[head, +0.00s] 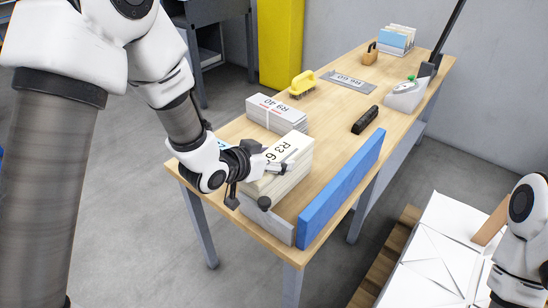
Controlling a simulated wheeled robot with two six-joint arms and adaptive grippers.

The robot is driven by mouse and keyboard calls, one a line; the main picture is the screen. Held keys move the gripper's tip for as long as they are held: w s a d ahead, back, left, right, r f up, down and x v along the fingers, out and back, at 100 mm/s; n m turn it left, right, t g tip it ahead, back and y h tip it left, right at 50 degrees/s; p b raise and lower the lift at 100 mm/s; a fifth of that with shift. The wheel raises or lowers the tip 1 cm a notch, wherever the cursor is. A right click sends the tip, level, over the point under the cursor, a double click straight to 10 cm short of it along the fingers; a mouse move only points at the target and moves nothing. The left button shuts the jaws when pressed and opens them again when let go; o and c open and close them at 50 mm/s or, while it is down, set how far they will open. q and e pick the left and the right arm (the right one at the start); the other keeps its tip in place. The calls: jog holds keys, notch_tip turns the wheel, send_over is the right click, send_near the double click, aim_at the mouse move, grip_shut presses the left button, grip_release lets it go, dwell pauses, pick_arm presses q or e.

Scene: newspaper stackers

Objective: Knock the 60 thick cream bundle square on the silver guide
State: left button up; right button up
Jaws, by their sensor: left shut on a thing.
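The thick cream bundle (300,168) stands at the near end of the wooden table in the head view, its top label reading "R3 6" before it is partly covered. My left gripper (266,184) is shut on the bundle's left side, with one finger over its top edge and the other lower down. A light grey guide (272,226) stands low along the table's near edge, touching or close to the bundle's base. The gripper hides part of the bundle's near face, so I cannot tell whether its edges sit flush. My right gripper is not in view; only my right arm shows at lower right.
A blue upright board (342,186) stands right of the bundle. An "R9 40" bundle (276,113) lies behind it. A yellow brush (302,84), grey "R9 60" plate (347,82), black tool (365,120) and white device (405,95) lie farther back. Mid-table has bare wood.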

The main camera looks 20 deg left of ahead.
aim_at(283, 150)
pick_arm(q)
jog(key=shift+w+d+r+p, duration=0.15)
jog(key=shift+w+p, duration=0.2)
jog(key=shift+w, duration=0.2)
jog(key=shift+w+d+p, duration=0.2)
jog(key=shift+w, duration=0.35)
jog(key=shift+w+d+p, duration=0.15)
jog(key=shift+w+d, duration=0.05)
jog(key=shift+w, duration=0.3)
jog(key=shift+r+p, duration=2.9)
jog(key=shift+r, duration=0.1)
